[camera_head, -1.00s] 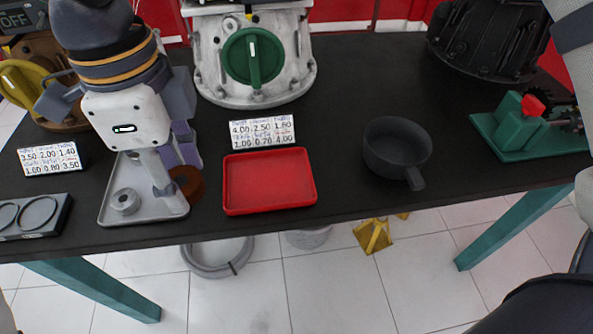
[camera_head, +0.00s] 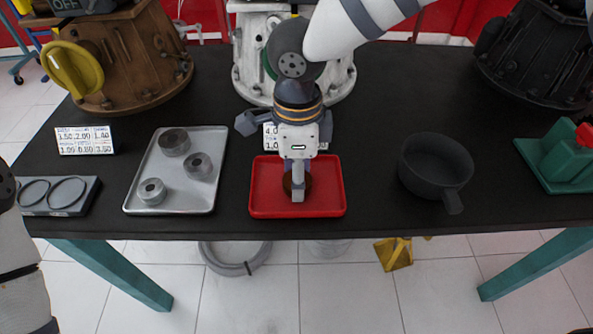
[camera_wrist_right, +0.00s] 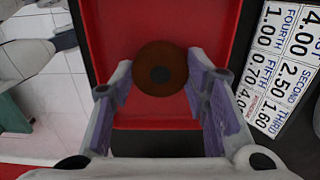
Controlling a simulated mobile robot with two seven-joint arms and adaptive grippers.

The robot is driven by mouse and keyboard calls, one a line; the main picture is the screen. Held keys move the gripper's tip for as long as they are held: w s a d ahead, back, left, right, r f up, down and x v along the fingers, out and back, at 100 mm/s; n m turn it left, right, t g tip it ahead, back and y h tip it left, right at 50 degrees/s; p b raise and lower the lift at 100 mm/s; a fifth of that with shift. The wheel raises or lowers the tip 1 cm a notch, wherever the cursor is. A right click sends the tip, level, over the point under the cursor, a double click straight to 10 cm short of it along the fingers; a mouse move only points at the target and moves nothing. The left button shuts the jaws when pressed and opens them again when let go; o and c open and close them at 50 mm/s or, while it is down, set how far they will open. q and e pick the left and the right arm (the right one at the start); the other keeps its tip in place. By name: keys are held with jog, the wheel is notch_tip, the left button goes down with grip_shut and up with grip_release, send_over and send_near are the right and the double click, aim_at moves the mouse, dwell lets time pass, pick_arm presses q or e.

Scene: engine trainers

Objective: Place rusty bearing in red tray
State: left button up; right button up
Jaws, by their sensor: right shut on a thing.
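The rusty bearing (camera_head: 288,184), a brown ring, is at the red tray in the head view, partly hidden by my gripper. It shows whole in the right wrist view (camera_wrist_right: 160,68). My right gripper (camera_head: 298,190) points down over the middle of the red tray (camera_head: 330,208) and is shut on the bearing, which sits between its purple finger pads. I cannot tell whether the bearing touches the tray floor. The red tray also fills the middle of the right wrist view (camera_wrist_right: 215,22). My left gripper is out of view.
A grey metal tray (camera_head: 205,137) with several grey bearings stands left of the red tray. A dark pan (camera_head: 436,168) stands to its right. A number card (camera_head: 85,140) lies left; another is partly behind my gripper. Engine housings (camera_head: 130,62) line the back.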

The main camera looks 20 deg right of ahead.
jog(key=shift+f, duration=0.1)
jog(key=o, duration=1.3)
jog(key=shift+c, duration=0.2)
notch_tip(320, 180, up, 12)
jog(key=p, duration=0.1)
jog(key=shift+r, duration=0.2)
